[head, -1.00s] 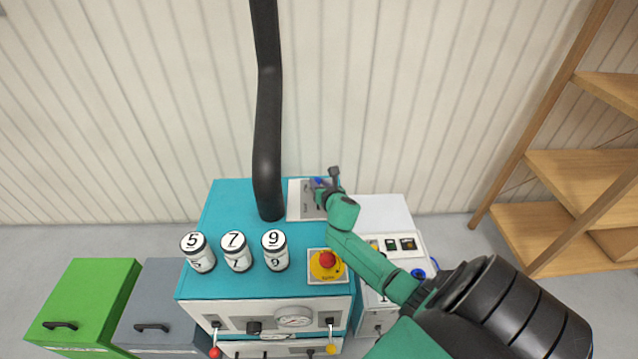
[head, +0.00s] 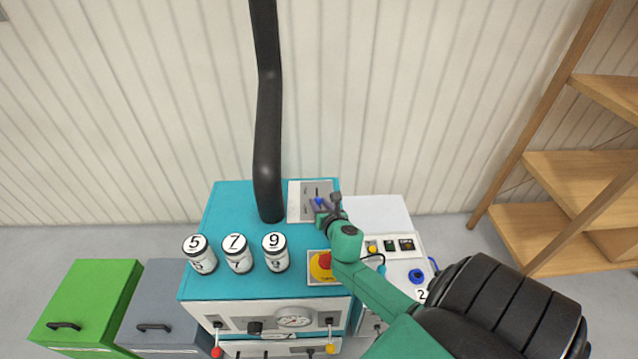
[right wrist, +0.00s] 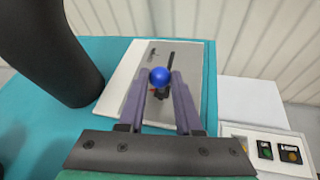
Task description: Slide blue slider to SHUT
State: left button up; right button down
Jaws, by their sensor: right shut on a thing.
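The blue slider (head: 319,201) has a round blue knob, which also shows in the right wrist view (right wrist: 160,76). It sits in a dark slot on a grey and white panel (head: 294,204) on top of the teal machine. My right gripper (right wrist: 160,84) is shut on the slider, one finger on each side of the knob. In the head view the right gripper (head: 322,205) reaches over the panel from the lower right. Empty slot shows beyond the knob, on the wall side. The panel's lettering is too small or hidden to read. My left gripper is not in view.
A thick black pipe (head: 267,130) rises left of the panel. An emergency button (head: 322,265) and white canisters numbered 5 (head: 200,254), 7 (head: 237,253) and 9 (head: 275,251) stand nearer the front. A white switch box (head: 380,215) is at the right.

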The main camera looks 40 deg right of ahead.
jog(key=shift+s+a+f, duration=0.15)
jog(key=c, duration=0.6)
grip_release()
jog(key=shift+s, duration=0.1)
jog(key=p+v, duration=0.1)
jog(key=v, duration=1.3)
jog(key=shift+s+a+r, duration=0.2)
jog(key=shift+s, duration=0.05)
jog(key=shift+f, duration=0.1)
